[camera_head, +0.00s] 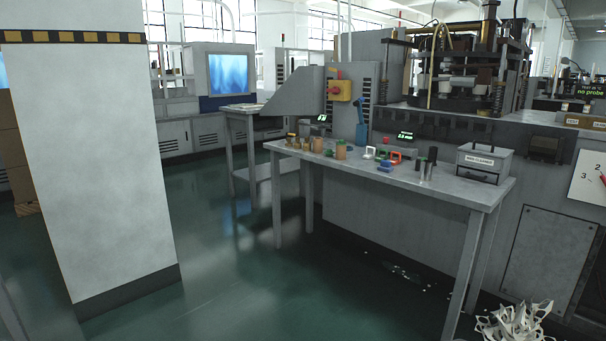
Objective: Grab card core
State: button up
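A grey workbench (400,180) stands in the middle right and carries several small items. A tan, card-coloured cylinder (341,150) stands upright on it, left of the middle. Another tan cylinder (317,145) stands just to its left, with smaller yellowish pieces near the bench's left end. These are too small to tell for sure which one is the card core. My gripper is not in view, and nothing is seen touching the bench items.
A grey lidded box (484,162) and dark-topped cylinders (427,162) stand on the bench's right. A large press machine (465,75) rises behind. A white pillar (95,160) blocks the left. White scrap (515,322) lies lower right. Green floor (220,270) between is clear.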

aim_at(317, 142)
jog(key=i+j+z, duration=0.1)
jog(key=i+j, duration=0.15)
jog(key=i, duration=0.15)
jog(key=i+j+z, duration=0.1)
jog(key=i+j, duration=0.2)
jog(key=i+l+u, duration=0.15)
jog(key=i+u, duration=0.2)
jog(key=i, duration=0.95)
